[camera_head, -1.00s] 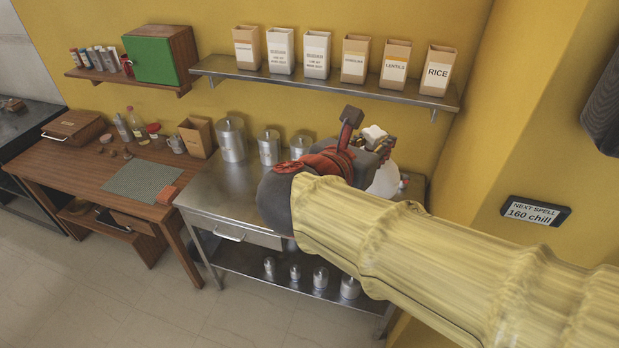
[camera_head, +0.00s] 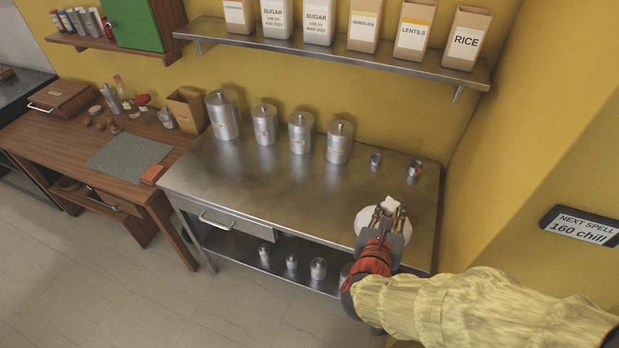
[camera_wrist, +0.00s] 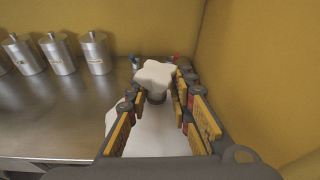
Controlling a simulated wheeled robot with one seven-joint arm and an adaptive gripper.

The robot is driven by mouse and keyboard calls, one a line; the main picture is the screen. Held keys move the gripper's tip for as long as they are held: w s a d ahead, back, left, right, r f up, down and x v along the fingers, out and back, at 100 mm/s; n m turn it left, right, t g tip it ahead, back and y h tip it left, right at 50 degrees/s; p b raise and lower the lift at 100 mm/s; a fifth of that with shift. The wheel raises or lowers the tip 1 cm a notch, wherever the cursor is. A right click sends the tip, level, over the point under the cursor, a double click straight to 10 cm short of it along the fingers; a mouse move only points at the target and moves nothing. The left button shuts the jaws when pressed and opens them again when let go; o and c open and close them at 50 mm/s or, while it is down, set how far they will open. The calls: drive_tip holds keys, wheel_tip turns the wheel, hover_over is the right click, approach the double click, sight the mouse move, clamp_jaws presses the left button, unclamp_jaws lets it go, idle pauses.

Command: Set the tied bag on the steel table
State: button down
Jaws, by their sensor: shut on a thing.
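The tied bag (camera_head: 367,222) is white and rounded, with a gathered knot on top. My gripper (camera_head: 388,212) is shut on its neck, just below the knot. In the wrist view the knot (camera_wrist: 155,74) stands up between the fingers of my gripper (camera_wrist: 157,98), and part of the white body shows below. The steel table (camera_head: 270,190) lies under and around the bag, which is over the table's right front part. I cannot tell whether the bag's underside touches the table, since my gripper and arm hide part of it.
Several steel canisters (camera_head: 300,133) stand along the table's back. Two small items, one dark (camera_head: 375,160) and one with red (camera_head: 415,169), stand at the back right. A yellow wall rises on the right. The middle of the tabletop is clear. A shelf (camera_head: 330,50) with paper bags hangs above.

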drive_tip(key=shift+w+f, duration=0.1)
drive_tip(key=shift+f, duration=0.1)
drive_tip(key=w+a+f+b, duration=0.1)
drive_tip(key=w+f+b, duration=0.7)
drive_tip(key=w+f, duration=0.4)
drive_tip(key=shift+w+a+f, duration=0.15)
drive_tip(key=shift+w+f, duration=0.2)
drive_tip(key=shift+w, duration=0.45)
drive_tip(key=shift+f, duration=0.15)
drive_tip(key=c, duration=1.7)
unclamp_jaws()
drive_tip(key=shift+o, duration=0.8)
